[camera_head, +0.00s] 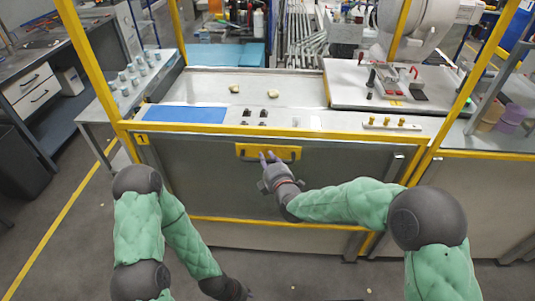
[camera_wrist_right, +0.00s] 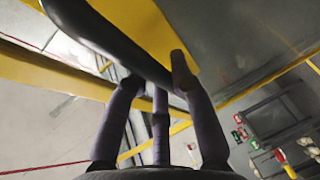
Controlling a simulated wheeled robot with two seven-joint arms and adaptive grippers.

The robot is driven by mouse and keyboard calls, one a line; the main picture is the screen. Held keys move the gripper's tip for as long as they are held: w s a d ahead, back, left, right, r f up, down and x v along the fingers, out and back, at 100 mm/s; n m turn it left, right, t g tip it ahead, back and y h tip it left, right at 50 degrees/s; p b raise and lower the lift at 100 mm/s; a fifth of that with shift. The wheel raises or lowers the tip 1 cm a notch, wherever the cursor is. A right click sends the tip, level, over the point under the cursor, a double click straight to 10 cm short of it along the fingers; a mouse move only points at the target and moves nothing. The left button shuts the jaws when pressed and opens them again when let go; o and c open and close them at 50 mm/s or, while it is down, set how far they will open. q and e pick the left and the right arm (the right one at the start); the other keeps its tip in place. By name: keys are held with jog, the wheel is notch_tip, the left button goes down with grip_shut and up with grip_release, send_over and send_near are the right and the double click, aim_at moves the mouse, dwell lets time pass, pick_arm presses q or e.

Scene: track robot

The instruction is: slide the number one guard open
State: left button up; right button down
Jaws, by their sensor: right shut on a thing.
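The number one guard is a grey panel (camera_head: 210,178) in a yellow frame on the front of the workbench, with a small number plate (camera_head: 142,139) at its top left. A yellow handle (camera_head: 285,153) sits at the middle of its upper edge. My right gripper (camera_head: 269,158) is at the handle. In the right wrist view its purple-grey fingers (camera_wrist_right: 158,85) close around the dark handle bar (camera_wrist_right: 105,40), in front of the yellow plate. My left gripper (camera_head: 235,290) hangs low near the floor, away from the guard; its fingers are too small and dark to judge.
Yellow posts (camera_head: 88,65) rise at both sides of the guard. Behind it the bench top holds a blue mat (camera_head: 195,114) and small parts. A white robot arm (camera_head: 425,25) stands at back right. A side table (camera_head: 105,110) is at the left.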

jog(key=shift+f+b, duration=1.1)
jog(key=shift+f, duration=1.3)
jog(key=c, duration=1)
grip_release()
jog(key=shift+c, duration=0.2)
jog(key=shift+r, duration=0.1)
jog(key=v, duration=1.2)
